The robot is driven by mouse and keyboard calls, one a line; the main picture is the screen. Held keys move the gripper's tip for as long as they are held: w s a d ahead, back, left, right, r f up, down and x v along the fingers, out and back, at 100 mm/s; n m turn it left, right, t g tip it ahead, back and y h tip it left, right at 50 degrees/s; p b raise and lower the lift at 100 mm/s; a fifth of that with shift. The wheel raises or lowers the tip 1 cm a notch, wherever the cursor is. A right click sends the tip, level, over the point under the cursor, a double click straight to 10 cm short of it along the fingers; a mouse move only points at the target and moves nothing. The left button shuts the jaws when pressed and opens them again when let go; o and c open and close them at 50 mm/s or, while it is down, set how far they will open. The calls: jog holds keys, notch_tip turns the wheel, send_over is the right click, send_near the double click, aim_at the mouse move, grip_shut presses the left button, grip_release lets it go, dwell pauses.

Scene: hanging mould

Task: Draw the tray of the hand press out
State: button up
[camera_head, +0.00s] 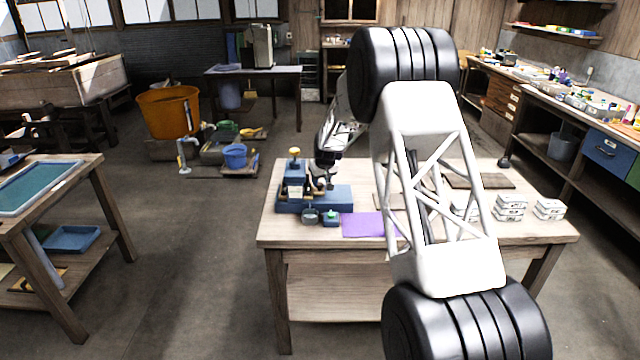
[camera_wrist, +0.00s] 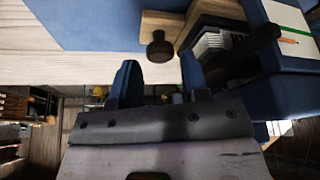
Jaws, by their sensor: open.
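The hand press (camera_head: 293,178) is blue with a yellow top knob and stands at the left end of the wooden table (camera_head: 300,243). In the wrist view a dark round knob (camera_wrist: 160,48) sits on a light wooden piece (camera_wrist: 163,22), apparently the tray's front. My gripper (camera_wrist: 160,68) is open and empty, with its two blue fingers pointing towards the knob. The knob shows in line with the gap, just beyond the fingertips; I cannot tell the exact depth. In the head view my gripper is close beside the press, small and partly hidden.
White stacked blocks (camera_head: 510,207) stand at the table's right. My arm hides the table's middle.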

jog(key=shift+x, duration=1.05)
jog(key=shift+w, duration=0.1)
